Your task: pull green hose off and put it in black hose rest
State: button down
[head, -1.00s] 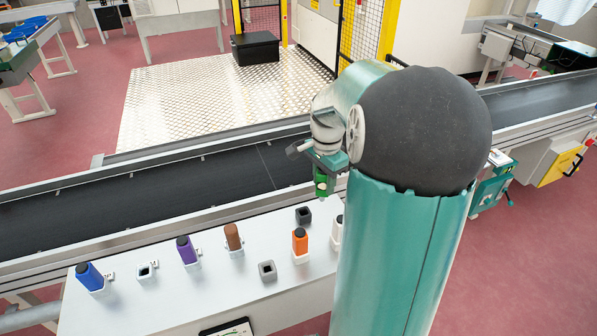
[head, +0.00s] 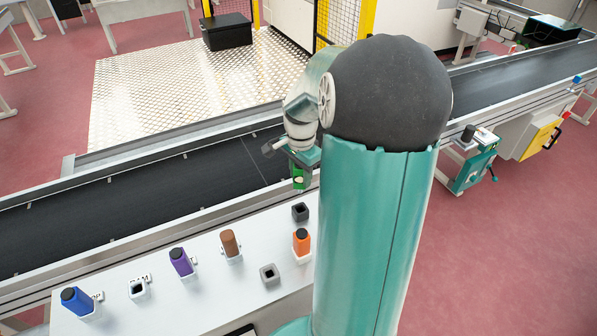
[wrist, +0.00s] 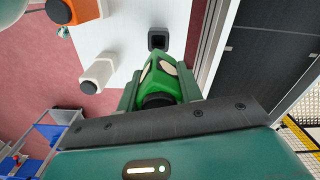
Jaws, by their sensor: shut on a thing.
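My gripper (head: 299,163) is shut on the green hose (head: 298,181), which hangs below it in the head view. In the wrist view my gripper (wrist: 161,92) has a finger on each side of the green hose (wrist: 158,76). The black hose rest (head: 300,212) is a small square holder with a dark opening, empty, on the white table. The hose appears just above it in the head view, with a gap between them. In the wrist view the black hose rest (wrist: 158,39) is beyond the hose's far end.
On the white table (head: 210,270) stand an orange hose (head: 301,240), brown hose (head: 230,243), purple hose (head: 181,261) and blue hose (head: 77,300) in white rests. A grey rest (head: 269,274) and a white rest (head: 138,289) are empty. A conveyor (head: 130,205) runs behind.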

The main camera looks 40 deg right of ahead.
aim_at(301, 192)
jog(key=shift+s, duration=0.1)
jog(key=shift+s+f, duration=0.1)
jog(key=shift+f, duration=2.75)
jog(key=shift+f, duration=0.2)
jog(key=shift+f, duration=0.65)
jog(key=shift+f, duration=0.35)
jog(key=shift+f, duration=0.35)
jog(key=shift+f, duration=0.55)
jog(key=c, duration=0.9)
grip_release()
